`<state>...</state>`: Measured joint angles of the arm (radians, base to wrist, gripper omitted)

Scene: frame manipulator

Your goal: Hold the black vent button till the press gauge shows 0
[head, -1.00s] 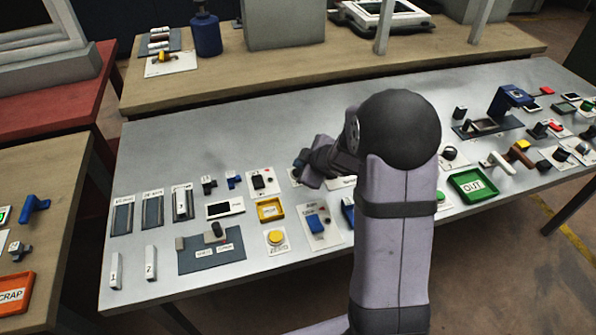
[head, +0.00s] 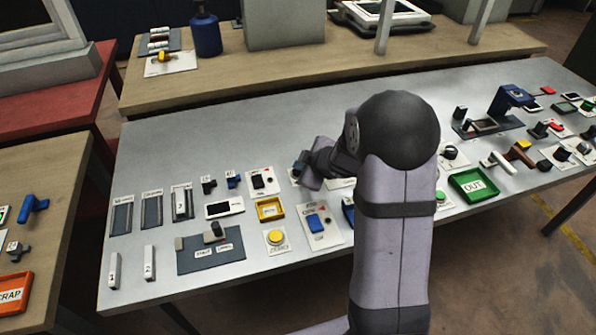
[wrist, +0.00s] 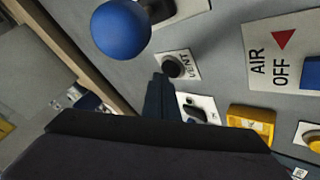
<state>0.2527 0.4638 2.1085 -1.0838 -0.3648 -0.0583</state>
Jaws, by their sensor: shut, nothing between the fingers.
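The black vent button (wrist: 173,66) sits on a white plate marked VENT in the wrist view. My gripper (wrist: 159,80) is shut and empty, its fingertips at the button's near left edge. I cannot tell whether they touch it. In the head view my gripper (head: 301,165) is low over the grey bench, left of my arm. There the button is hidden or too small to make out. I cannot pick out the press gauge or read a value in either view.
A large blue ball knob (wrist: 121,28) stands close to my fingertips in the wrist view. A white AIR OFF plate (wrist: 268,68) and a yellow tray (wrist: 251,122) lie to the right. My arm covers the bench's middle in the head view.

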